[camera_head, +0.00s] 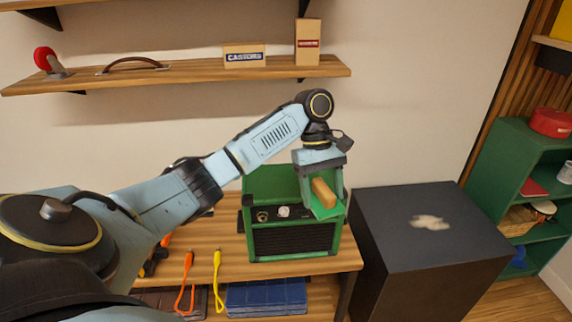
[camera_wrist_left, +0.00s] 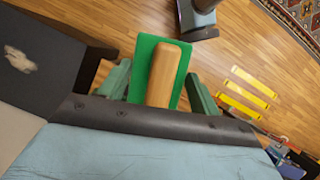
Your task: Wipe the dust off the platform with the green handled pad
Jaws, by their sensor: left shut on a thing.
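The pad is a green slab (camera_head: 326,212) with a wooden block handle (camera_head: 322,190). My left gripper (camera_head: 320,188) is shut on the pad, holding it in the air in front of the green amplifier's right side. In the left wrist view the pad's wooden handle (camera_wrist_left: 168,72) and green slab (camera_wrist_left: 146,58) show between the fingers (camera_wrist_left: 158,74). The platform is a black box (camera_head: 385,205) to the right of the gripper. A pale dust patch (camera_head: 430,222) lies on its top, apart from the pad; it also shows in the left wrist view (camera_wrist_left: 20,59).
The green amplifier (camera_head: 293,240) stands on a wooden bench (camera_head: 225,238), close behind and below the gripper. A wall shelf (camera_head: 190,72) with boxes is above. A green shelf unit (camera_head: 497,165) stands right of the platform. The platform's top is otherwise clear.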

